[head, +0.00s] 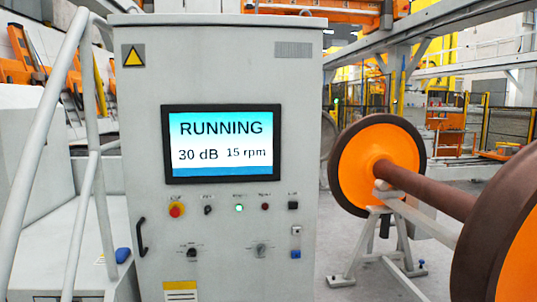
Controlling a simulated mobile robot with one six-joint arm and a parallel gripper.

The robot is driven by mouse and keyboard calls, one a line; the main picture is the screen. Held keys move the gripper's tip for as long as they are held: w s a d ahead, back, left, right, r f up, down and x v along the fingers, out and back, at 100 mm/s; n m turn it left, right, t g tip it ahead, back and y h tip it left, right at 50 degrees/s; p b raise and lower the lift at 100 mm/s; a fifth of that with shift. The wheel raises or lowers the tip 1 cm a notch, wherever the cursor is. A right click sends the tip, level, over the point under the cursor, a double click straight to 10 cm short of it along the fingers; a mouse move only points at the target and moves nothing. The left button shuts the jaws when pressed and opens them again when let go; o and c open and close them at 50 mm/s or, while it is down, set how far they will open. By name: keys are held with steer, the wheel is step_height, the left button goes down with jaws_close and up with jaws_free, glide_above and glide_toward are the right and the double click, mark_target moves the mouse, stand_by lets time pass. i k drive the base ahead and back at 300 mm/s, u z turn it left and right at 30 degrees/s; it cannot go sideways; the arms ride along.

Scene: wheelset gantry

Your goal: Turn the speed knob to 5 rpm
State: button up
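The grey control cabinet (225,90) fills the middle of the head view. Its screen (222,144) reads "RUNNING", "30 dB" and "15 rpm". Two rotary knobs sit low on the panel: a dark one (192,252) on the left and a grey one (260,250) on the right. Their labels are too small to read, so I cannot tell which is the speed knob. My gripper is not in view.
The panel also has a red emergency button (176,210), a lit green button (239,208) and a black handle (141,237). A grey handrail (88,180) stands at the left. An orange wheelset (375,165) rests on stands at the right.

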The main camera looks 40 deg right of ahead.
mark_target(261, 248)
steer(key=z, duration=0.85)
steer(key=k, duration=0.95)
steer(key=i, duration=0.7)
steer(key=z, duration=0.05)
